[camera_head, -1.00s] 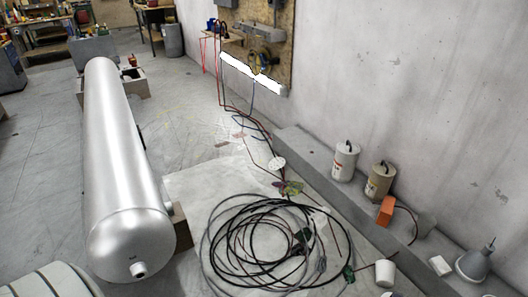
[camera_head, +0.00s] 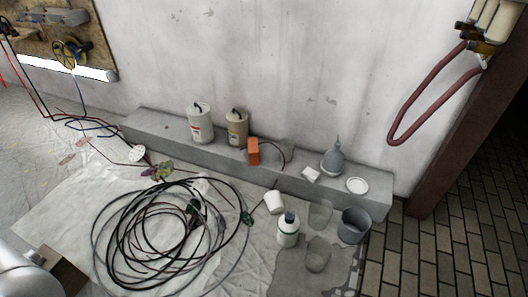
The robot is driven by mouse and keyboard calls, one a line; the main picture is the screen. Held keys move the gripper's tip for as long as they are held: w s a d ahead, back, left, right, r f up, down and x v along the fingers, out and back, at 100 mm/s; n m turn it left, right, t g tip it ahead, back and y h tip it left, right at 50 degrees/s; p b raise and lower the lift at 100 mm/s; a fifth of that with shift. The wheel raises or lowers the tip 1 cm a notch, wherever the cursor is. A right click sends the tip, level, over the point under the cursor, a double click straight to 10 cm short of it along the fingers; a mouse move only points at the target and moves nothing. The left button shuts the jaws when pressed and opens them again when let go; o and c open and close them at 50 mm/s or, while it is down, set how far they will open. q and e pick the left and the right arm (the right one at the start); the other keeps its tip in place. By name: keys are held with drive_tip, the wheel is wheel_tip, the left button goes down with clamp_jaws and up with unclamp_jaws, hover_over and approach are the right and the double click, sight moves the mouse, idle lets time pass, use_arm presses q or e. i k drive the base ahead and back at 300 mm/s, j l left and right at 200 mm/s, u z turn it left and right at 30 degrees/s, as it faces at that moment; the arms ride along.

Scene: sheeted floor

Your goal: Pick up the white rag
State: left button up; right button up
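I cannot clearly make out a white rag. A small white item (camera_head: 311,174) lies on the grey ledge (camera_head: 345,193) beside a grey funnel-shaped thing; it is too small to tell whether it is cloth. A crumpled pale sheet (camera_head: 70,215) covers part of the floor at the left, under the cables.
A coil of black cable (camera_head: 150,235) lies on the floor. Two canisters (camera_head: 200,123), an orange box (camera_head: 253,151) and a white dish (camera_head: 357,185) stand on the ledge. A bottle (camera_head: 288,232), clear cups (camera_head: 318,254) and a grey pot (camera_head: 354,225) stand in front.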

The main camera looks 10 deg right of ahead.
sight(311, 175)
drive_tip(key=i+j+z, duration=0.15)
drive_tip(key=i, duration=0.25)
drive_tip(key=i+j+z, duration=0.15)
drive_tip(key=i, duration=0.3)
drive_tip(key=i+j+z, duration=0.2)
drive_tip(key=i, duration=0.2)
drive_tip(key=l, duration=0.1)
